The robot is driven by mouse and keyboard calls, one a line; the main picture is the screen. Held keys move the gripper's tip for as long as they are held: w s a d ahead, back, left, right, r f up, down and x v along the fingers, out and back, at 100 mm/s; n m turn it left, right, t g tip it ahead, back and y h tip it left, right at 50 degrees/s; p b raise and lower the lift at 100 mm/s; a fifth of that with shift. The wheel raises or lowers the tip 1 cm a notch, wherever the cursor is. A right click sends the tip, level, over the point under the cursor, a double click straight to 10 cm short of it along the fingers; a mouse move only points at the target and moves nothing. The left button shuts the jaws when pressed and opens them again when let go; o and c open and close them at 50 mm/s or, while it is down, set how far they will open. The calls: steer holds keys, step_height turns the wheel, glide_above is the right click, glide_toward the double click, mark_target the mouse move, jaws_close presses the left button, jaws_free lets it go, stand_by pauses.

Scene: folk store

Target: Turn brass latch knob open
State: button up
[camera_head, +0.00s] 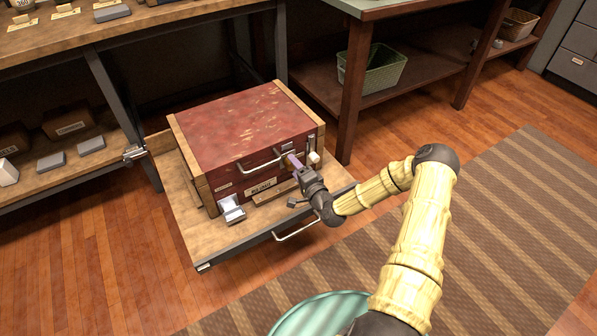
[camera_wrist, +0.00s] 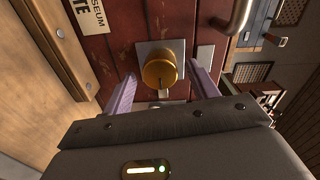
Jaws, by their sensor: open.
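The brass latch knob (camera_wrist: 160,70) is round and gold, set on a square grey plate (camera_wrist: 147,48) on the front of a red wooden chest (camera_head: 240,125). My gripper (camera_wrist: 162,92) is open, with one purple finger on each side of the knob in the wrist view. I cannot tell whether either finger touches it. In the head view my gripper (camera_head: 290,160) is at the right part of the chest's front and mostly hides the knob.
The chest stands on a pulled-out wooden tray (camera_head: 215,240) with a metal handle (camera_head: 297,231). A metal handle (camera_head: 260,165) crosses the chest's front. A paper label (camera_wrist: 88,15) is near the knob. A table with a green basket (camera_head: 372,70) stands behind; striped rug (camera_head: 500,210) lies at right.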

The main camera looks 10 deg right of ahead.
steer(key=p+v, duration=0.5)
steer(key=v, duration=1.2)
steer(key=shift+s, duration=0.2)
steer(key=shift+r, duration=0.1)
